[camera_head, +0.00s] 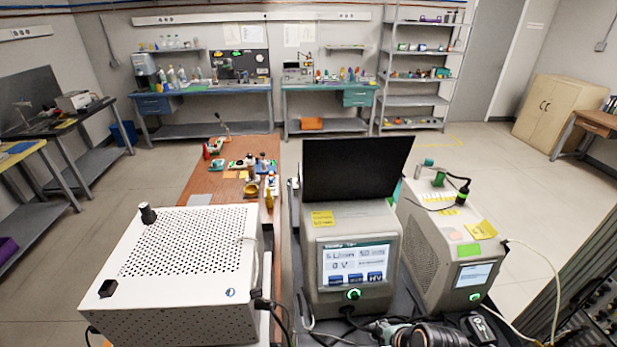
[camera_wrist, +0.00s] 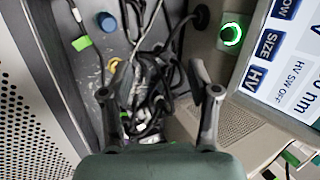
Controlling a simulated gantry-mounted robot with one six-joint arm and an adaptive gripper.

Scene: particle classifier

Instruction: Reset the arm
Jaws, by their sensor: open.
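My gripper (camera_wrist: 160,85) is open and empty in the wrist view, its two fingers spread apart. Below it is a tangle of dark and grey cables (camera_wrist: 150,85); I cannot tell how far below. The grey classifier with a lit touchscreen (camera_head: 357,260) stands in the middle of the head view. Its green-ringed button (camera_wrist: 231,34) and blue screen labels show to the right of my fingers in the wrist view. Part of my arm shows at the bottom of the head view, in front of the devices.
A white perforated box (camera_head: 190,255) stands left of the classifier, and a second grey device (camera_head: 468,285) stands right. A black panel (camera_head: 355,168) rises behind the classifier. A wooden bench (camera_head: 230,170) with small items lies behind. Open floor surrounds these; cables run along the front.

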